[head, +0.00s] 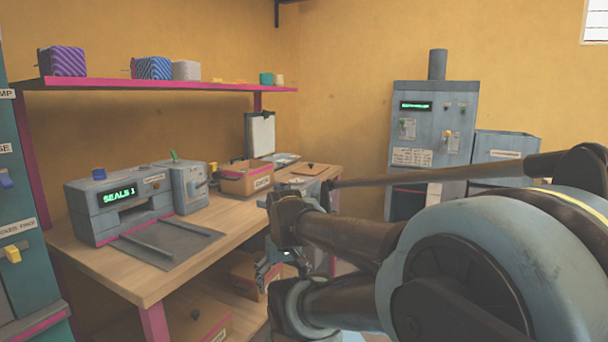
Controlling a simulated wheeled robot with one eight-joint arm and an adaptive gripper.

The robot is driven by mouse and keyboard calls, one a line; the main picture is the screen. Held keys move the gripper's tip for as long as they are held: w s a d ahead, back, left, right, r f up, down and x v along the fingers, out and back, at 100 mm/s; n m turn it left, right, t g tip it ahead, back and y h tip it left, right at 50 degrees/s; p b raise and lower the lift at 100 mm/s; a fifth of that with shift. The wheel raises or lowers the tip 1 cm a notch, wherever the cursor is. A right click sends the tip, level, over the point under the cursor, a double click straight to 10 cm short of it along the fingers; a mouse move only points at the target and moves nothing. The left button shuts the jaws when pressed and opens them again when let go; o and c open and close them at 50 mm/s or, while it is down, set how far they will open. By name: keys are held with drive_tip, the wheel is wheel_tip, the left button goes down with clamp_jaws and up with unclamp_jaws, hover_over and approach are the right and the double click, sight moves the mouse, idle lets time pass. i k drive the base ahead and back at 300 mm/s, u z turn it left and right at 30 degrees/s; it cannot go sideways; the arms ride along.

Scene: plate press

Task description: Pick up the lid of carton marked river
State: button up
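An open-looking brown carton (247,182) stands on the wooden table, with a small label too small to read. A brown lid with a dark knob (316,169) lies to its right near the table's far end. Another carton (244,274) sits on the lower shelf, partly hidden by my arm. A carton with a dark-knobbed lid (178,318) is on the lower shelf at the front. I cannot tell which carton is marked river. My gripper (268,274) hangs beside the table's right edge, largely hidden by my arm; its fingers are too unclear to judge.
A grey machine reading "SEALS 1" (105,208) and a grey plate (165,243) occupy the table's left part. A pink-edged shelf (190,84) hangs above. A tall grey machine (430,140) stands at the back right. Bare table lies between plate and carton.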

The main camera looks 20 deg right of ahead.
sight(310, 169)
drive_tip(key=z, duration=2.1)
drive_tip(key=i, duration=1.5)
drive_tip(key=u, duration=1.35)
